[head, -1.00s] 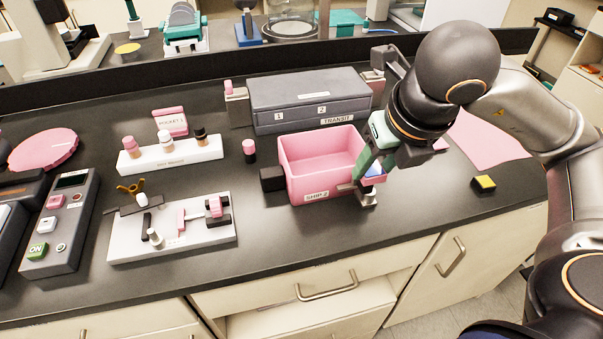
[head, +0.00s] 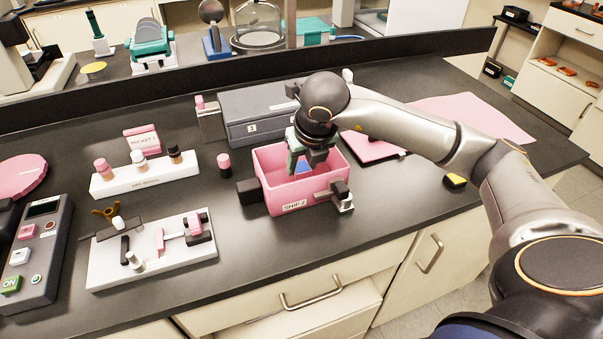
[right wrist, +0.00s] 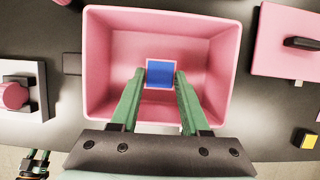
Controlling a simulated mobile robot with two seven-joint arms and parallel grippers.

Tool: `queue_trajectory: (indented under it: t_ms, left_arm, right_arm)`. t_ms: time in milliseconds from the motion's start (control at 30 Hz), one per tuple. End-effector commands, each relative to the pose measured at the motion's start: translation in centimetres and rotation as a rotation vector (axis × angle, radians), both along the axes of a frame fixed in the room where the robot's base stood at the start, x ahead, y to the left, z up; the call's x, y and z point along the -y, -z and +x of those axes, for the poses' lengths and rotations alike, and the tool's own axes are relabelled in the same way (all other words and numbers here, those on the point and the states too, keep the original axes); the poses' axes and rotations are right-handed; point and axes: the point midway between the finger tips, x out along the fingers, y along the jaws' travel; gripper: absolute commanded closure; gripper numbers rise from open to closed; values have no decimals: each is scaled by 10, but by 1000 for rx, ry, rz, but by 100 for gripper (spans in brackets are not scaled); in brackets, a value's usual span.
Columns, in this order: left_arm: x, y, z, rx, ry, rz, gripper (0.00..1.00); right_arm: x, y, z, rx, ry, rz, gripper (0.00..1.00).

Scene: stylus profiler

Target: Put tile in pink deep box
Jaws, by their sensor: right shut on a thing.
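The pink deep box (head: 322,207), labelled SHIP 2, stands on the dark bench with its top open; its inside also shows in the right wrist view (right wrist: 112,65). My right gripper (head: 303,168) points down at the box opening. In the right wrist view its green fingers (right wrist: 160,78) are shut on a small blue tile (right wrist: 160,72) with a pale edge. The tile appears over the box floor, inside the outline of the walls; its exact height is unclear. In the head view the tile (head: 304,169) shows partly behind the fingers.
A grey drawer unit (head: 258,118) stands behind the box. A black block (head: 249,191) is at its left, and a black-and-metal fitting (head: 342,196) at its front right. A white vial rack (head: 145,178) and a white fixture plate (head: 110,262) lie left. A yellow-topped block (head: 455,181) lies right.

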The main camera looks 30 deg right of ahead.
Motion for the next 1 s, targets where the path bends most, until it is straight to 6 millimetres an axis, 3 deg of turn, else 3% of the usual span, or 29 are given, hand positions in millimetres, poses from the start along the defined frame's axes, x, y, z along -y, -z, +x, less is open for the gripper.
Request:
queue_trajectory:
  t_ms: [233, 667, 700, 933, 1000]
  left_arm:
    - [0, -6, 0, 0, 0, 0, 50]
    - [0, -1, 0, 1, 0, 0, 50]
    - [0, -1, 0, 1, 0, 0, 50]
    - [0, -2, 0, 1, 0, 0, 50]
    - [0, -3, 0, 1, 0, 0, 50]
  right_arm:
    - [1, 33, 4, -5, 1, -2, 100]
    - [1, 41, 5, -1, 0, 0, 100]
    - [1, 41, 5, -1, 0, 0, 53]
    - [0, 39, 5, -1, 0, 0, 27]
    - [0, 39, 5, -1, 0, 0, 24]
